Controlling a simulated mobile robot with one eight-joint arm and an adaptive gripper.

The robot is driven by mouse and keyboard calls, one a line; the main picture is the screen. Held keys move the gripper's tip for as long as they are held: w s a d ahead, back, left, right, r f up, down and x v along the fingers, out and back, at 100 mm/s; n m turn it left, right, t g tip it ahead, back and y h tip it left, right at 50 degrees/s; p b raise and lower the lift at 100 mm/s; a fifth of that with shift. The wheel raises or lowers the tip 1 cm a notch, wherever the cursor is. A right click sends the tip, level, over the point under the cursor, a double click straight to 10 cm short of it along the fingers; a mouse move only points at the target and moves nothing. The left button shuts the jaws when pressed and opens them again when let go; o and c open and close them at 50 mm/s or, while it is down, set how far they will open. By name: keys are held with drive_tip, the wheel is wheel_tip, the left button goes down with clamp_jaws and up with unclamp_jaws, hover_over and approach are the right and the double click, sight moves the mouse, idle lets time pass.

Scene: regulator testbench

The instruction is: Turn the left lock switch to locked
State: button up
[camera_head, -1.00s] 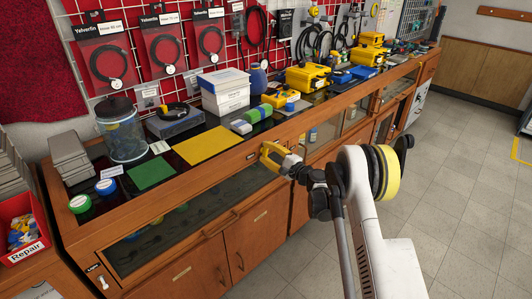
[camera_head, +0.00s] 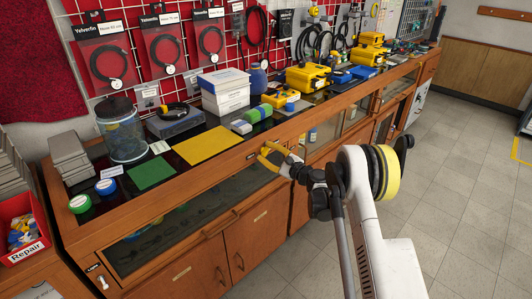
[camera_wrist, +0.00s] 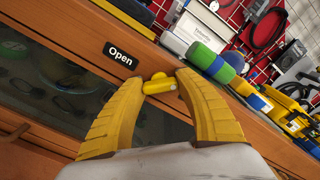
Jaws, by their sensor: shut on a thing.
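A small yellow switch knob (camera_wrist: 160,85) shows between my fingertips in the wrist view, on the wooden front rail of the counter. A black label reading "Open" (camera_wrist: 121,54) is to its upper left; the label also shows in the head view (camera_head: 252,155). My gripper (camera_head: 266,154) has yellow fingers and is at the rail. In the wrist view, my gripper (camera_wrist: 161,84) is shut on the knob, with one finger at each side. In the head view the fingers hide the knob.
The glass-fronted counter (camera_head: 180,180) runs along the red wall. A green-and-blue roll-shaped item (camera_wrist: 212,62), white boxes (camera_head: 224,95) and a yellow mat (camera_head: 208,146) lie on top near the gripper. Open floor (camera_head: 470,200) is at the right.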

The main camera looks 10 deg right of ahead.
idle(0.3)
drive_tip(key=o, duration=1.2)
drive_tip(key=v, duration=1.2)
